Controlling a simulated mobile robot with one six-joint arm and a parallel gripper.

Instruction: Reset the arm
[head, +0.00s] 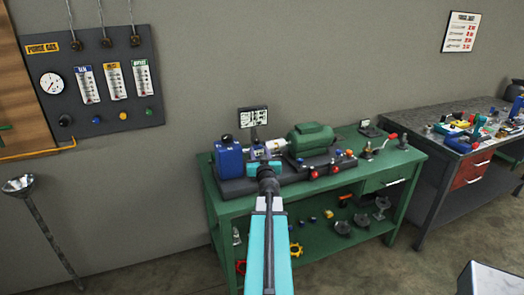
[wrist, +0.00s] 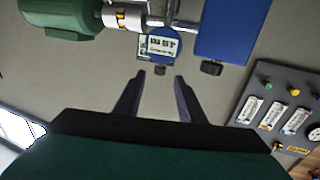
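My arm reaches forward from the bottom centre of the head view to the vacuum pump on the green bench (head: 408,165). My gripper (wrist: 160,76) shows in the wrist view with its two dark fingers apart and nothing between them. In the head view its teal body covers part of the pump, and the fingertips are hidden. The pump has a blue housing (head: 229,158) at the left and a green motor (head: 310,137) at the right. A blue round gauge with a display (wrist: 160,45) appears beyond the fingertips in the wrist view, apart from them.
A purge gas panel (head: 100,105) hangs on the left wall. A metal funnel stand (head: 45,220) stands at the left. A grey workbench (head: 425,122) with tools is at the right. Several small parts lie on the green bench's lower shelf (head: 325,250).

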